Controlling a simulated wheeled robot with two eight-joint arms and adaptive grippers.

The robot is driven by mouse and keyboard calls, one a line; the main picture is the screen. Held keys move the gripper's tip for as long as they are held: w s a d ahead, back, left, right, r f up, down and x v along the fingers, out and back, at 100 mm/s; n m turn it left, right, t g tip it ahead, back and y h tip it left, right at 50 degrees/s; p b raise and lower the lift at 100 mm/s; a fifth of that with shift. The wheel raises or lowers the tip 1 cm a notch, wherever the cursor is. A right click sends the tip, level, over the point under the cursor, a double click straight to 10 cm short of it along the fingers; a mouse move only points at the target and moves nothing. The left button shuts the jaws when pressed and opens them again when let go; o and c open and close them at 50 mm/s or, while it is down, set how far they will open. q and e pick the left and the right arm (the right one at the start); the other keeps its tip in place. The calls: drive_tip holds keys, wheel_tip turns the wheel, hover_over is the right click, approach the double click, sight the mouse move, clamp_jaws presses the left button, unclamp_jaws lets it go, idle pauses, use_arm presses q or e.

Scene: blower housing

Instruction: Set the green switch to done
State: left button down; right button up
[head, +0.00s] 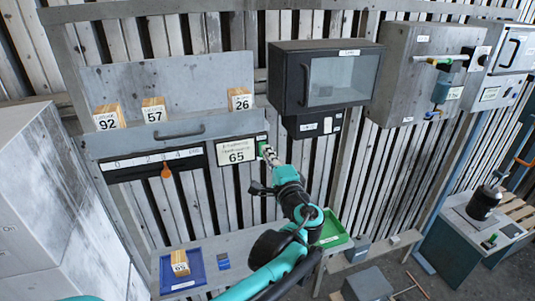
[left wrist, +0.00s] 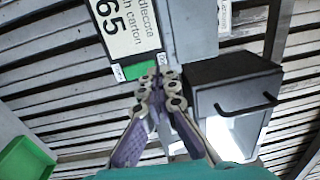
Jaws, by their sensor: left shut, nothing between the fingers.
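In the left wrist view, the green switch (left wrist: 137,70) shows between small white labels, whose words are too small to read surely. My left gripper (head: 268,154) is shut and empty, with its fingertips right at the switch. In the left wrist view the closed fingertips (left wrist: 158,78) overlap the switch's right side; I cannot tell whether they touch it. My right gripper is in neither view.
A dark cabinet with a window (head: 325,77) hangs right of the switch, close to my fingers. An orange slider (head: 166,172) hangs on a scale at left. Numbered blocks stand on the shelf above. Below, a bench holds a blue tray (head: 193,284) and a green tray (head: 336,240).

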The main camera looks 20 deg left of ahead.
use_arm(q)
drive_tip(key=s+d+r+b, duration=0.1)
drive_tip(key=s+d+r, duration=0.1)
drive_tip(key=s+d, duration=0.55)
drive_tip(key=s+a+f+n+g+h+b, duration=0.1)
drive_tip(key=s+a+f+n+g+b, duration=0.25)
drive_tip(key=f, duration=0.55)
drive_tip(key=s+a+f+g+h+b, duration=0.1)
drive_tip(key=s+a+f+b, duration=0.1)
drive_tip(key=a+f+b, duration=0.5)
drive_tip(key=s+a+f+n+g+h+b, duration=0.1)
drive_tip(key=s+f+g+b, duration=0.15)
drive_tip(key=f, duration=0.95)
drive_tip(key=s+d+f+n+h+b, duration=0.1)
drive_tip(key=s+f+n+h+b, duration=0.1)
drive_tip(key=f+b, duration=0.3)
drive_tip(key=s+d+f+n+g+h+b, duration=0.1)
drive_tip(key=s+f+b, duration=0.4)
drive_tip(key=f, duration=0.7)
drive_tip(key=s+d+f+n+h+b, duration=0.2)
drive_tip(key=f+b, duration=0.4)
drive_tip(key=f, duration=0.3)
drive_tip(key=s+n+h, duration=0.1)
drive_tip(key=h, duration=0.1)
drive_tip(key=shift+s+d+n+h, duration=0.15)
drive_tip(key=shift+s+n+h, duration=0.15)
drive_tip(key=shift+s+n, duration=0.05)
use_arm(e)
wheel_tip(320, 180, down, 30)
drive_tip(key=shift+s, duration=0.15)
